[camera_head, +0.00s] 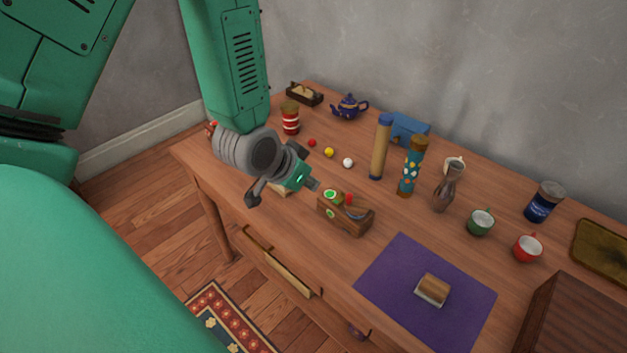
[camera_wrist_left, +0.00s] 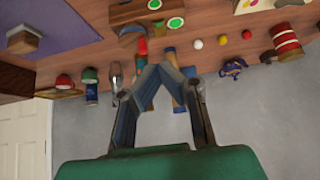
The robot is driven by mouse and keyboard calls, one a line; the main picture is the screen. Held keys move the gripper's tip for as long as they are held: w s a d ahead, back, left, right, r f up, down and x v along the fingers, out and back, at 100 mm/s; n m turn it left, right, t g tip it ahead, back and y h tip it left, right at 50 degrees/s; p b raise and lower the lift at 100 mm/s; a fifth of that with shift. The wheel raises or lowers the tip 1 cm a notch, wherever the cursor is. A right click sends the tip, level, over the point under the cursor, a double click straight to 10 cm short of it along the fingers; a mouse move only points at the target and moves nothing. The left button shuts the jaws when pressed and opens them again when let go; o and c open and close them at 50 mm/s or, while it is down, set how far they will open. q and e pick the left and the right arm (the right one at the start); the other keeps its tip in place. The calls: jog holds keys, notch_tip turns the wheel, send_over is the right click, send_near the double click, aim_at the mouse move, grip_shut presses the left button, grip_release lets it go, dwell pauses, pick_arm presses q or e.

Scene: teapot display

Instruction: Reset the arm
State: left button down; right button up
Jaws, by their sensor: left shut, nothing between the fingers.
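My left gripper (camera_head: 312,184) hangs over the left part of the wooden table (camera_head: 320,255), its arm coming in from the left. It is shut and empty. In the left wrist view its two fingers (camera_wrist_left: 157,72) meet in a peak, with nothing between them. In the head view, a wooden box (camera_head: 343,215) with green discs and a red top piece stands just right of and below the fingers. Whether the fingers touch anything below is hard to tell. My right gripper is not in view.
A red striped can (camera_head: 290,118), blue teapot (camera_head: 348,107), small balls (camera_head: 329,152), tall tan cylinder (camera_head: 380,148), patterned tube (camera_head: 410,168) and vase (camera_head: 447,188) stand behind. Green (camera_head: 480,223) and red cups (camera_head: 527,248) are right. A purple mat (camera_head: 390,275) holds a small block (camera_head: 433,290).

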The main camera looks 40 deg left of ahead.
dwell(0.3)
pick_arm(q)
jog(key=s+d+f+g+b, duration=0.2)
jog(key=s+f+g, duration=0.1)
jog(key=s+f, duration=0.8)
jog(key=s+d+f+g+b, duration=0.2)
jog(key=s+f+g, duration=0.2)
jog(key=s+f, duration=0.7)
jog(key=shift+s+f+y, duration=0.15)
jog(key=shift+f+y, duration=0.05)
jog(key=shift+y, duration=0.1)
jog(key=shift+a, duration=0.1)
